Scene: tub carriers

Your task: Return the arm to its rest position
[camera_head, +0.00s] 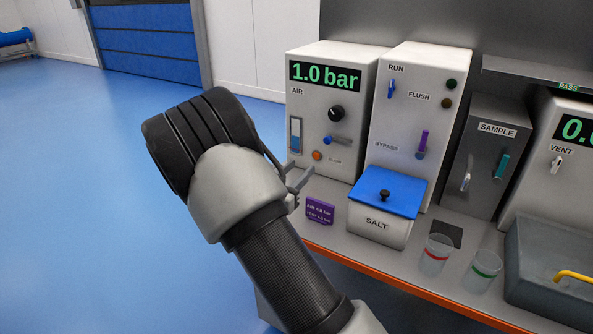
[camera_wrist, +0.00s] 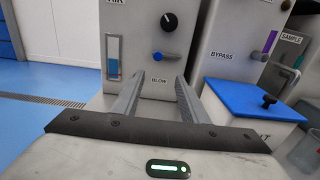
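My arm reaches up from the bottom of the head view. My gripper (camera_head: 300,178) is at the front of the AIR box, its fingers partly hidden behind my wrist. In the wrist view my gripper (camera_wrist: 155,82) has its two fingers apart, with nothing between them. The fingers point toward the AIR box (camera_wrist: 135,45), near the BLOW label below its blue lever (camera_wrist: 165,56). I cannot tell whether they touch the box.
Beside the AIR box (camera_head: 310,120), which reads 1.0 bar, stand a RUN/FLUSH/BYPASS panel (camera_head: 405,120) and a grey SAMPLE box (camera_head: 490,150). A blue-lidded SALT tub (camera_head: 378,225), purple card (camera_head: 320,210), two cups (camera_head: 435,255) and grey basin (camera_head: 535,265) sit on the bench. Open blue floor lies left.

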